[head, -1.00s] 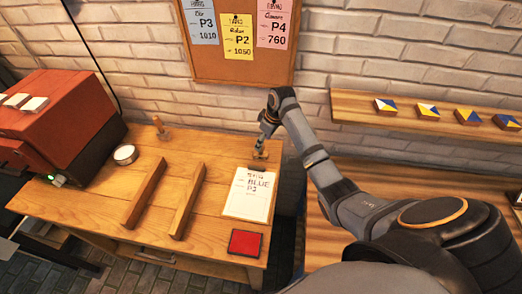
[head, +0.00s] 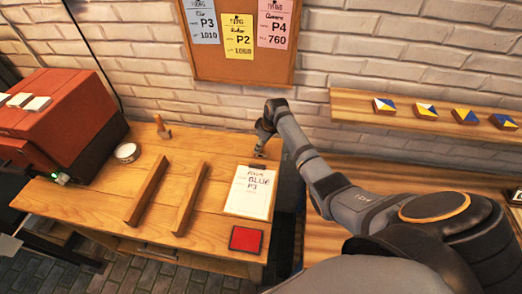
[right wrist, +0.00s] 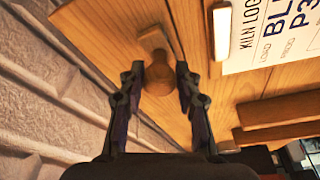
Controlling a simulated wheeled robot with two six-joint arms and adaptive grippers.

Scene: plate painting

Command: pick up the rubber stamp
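The rubber stamp (right wrist: 157,76), a wooden piece with a rounded handle, stands on the wooden table in the right wrist view, by the back edge beside the clipboard. My right gripper (right wrist: 156,82) is open, with one finger on each side of the handle. Gaps show between the fingers and the wood, and nothing is held. In the head view my right gripper (head: 260,150) is low above the back right of the table and largely hides the stamp. My left gripper is in neither view.
A clipboard (head: 248,193) with a paper reading BLUE P3 lies close in front. A red pad (head: 245,239), two wooden bars (head: 148,190), a round tin (head: 126,152) and another small wooden piece (head: 163,129) are on the table. The brick wall is close behind.

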